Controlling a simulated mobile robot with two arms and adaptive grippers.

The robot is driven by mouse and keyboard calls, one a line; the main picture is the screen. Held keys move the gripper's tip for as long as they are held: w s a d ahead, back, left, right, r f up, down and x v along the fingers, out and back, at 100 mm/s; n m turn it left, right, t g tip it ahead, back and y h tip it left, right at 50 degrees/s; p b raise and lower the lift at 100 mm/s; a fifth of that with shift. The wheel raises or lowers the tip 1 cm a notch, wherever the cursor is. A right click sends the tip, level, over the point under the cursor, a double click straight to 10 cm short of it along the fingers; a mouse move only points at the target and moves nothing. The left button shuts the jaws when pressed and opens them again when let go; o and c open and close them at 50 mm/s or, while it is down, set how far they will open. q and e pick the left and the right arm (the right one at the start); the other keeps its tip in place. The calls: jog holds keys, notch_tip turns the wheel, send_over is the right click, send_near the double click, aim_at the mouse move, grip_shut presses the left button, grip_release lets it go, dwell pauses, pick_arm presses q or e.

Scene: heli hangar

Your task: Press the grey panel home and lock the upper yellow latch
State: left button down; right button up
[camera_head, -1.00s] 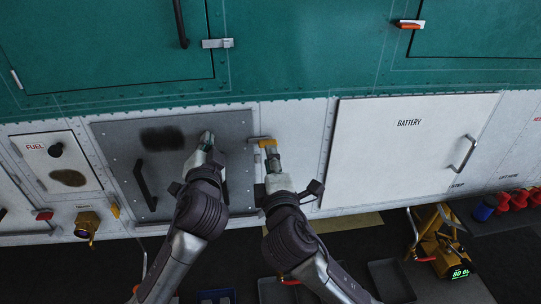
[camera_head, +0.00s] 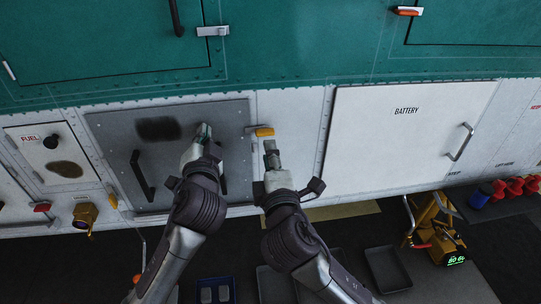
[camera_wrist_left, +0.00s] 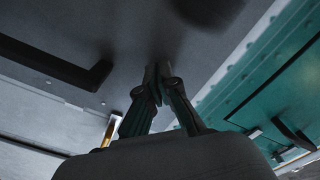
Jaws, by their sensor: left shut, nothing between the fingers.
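The grey panel (camera_head: 130,126) sits in the white lower wall, with a dark smudge and black handles. Whether it is fully flush I cannot tell. The upper yellow latch (camera_head: 264,132) is just beyond the panel's upper right edge and lies roughly level. My left gripper (camera_head: 204,130) is shut and empty, its tips at the upper right part of the panel. In the left wrist view its closed fingers (camera_wrist_left: 157,82) point at the grey surface, seemingly touching it. My right gripper (camera_head: 269,146) is just below the latch, seemingly apart from it; its finger opening is unclear.
Another yellow latch (camera_head: 113,202) is at the panel's lower left. A white BATTERY door (camera_head: 400,145) with a handle is to the right, the FUEL panel (camera_head: 30,150) to the left. Teal bodywork (camera_head: 290,50) is above. Trays (camera_head: 388,268) and a yellow device (camera_head: 432,225) stand below.

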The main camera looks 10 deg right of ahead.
pick_arm(q)
jog(key=s, duration=0.6)
jog(key=shift+p, duration=0.45)
